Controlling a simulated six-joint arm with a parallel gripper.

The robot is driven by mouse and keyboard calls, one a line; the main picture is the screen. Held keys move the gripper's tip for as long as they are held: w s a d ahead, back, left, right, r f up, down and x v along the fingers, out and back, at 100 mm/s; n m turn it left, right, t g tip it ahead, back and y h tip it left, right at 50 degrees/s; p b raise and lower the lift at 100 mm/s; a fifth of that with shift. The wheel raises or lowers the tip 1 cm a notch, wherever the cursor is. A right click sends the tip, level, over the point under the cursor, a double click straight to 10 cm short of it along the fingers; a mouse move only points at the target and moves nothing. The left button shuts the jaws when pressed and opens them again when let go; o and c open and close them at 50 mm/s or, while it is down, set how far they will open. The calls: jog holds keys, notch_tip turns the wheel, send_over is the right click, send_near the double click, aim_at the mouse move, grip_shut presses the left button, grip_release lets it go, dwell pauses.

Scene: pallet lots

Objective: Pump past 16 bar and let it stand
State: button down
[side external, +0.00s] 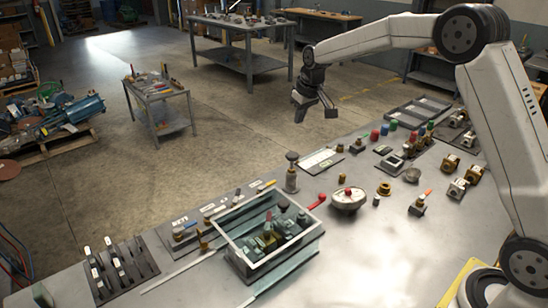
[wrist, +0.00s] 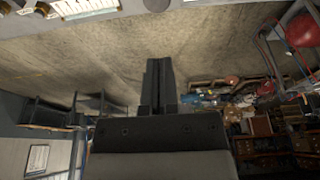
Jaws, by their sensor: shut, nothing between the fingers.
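My gripper (side external: 314,106) hangs in the air beyond the far edge of the bench, well apart from everything on it. In the wrist view its dark fingers (wrist: 159,75) are together with nothing between them. I cannot tell for sure which part is the pump, and no pressure reading is legible. On the bench stand a clear-walled tank with a white rim (side external: 232,245) and fittings inside, a post with a dark round top (side external: 291,172), and a pale rounded body with a red knob (side external: 348,199). A red-handled part (side external: 317,201) lies between the last two.
A small cart (side external: 160,100) stands on the open floor beyond.

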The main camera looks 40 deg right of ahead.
send_near(293, 156)
jog(key=w+f, duration=0.2)
jog(key=f, duration=0.1)
jog(key=w+f, duration=0.1)
jog(key=f, duration=0.1)
jog(key=shift+d, duration=0.1)
jog(key=shift+f, duration=0.9)
jog(key=shift+f, duration=1.9)
jog(key=shift+r, duration=0.55)
jog(key=w+v, duration=0.1)
jog(key=v, duration=1.2)
jog(key=shift+r, duration=0.3)
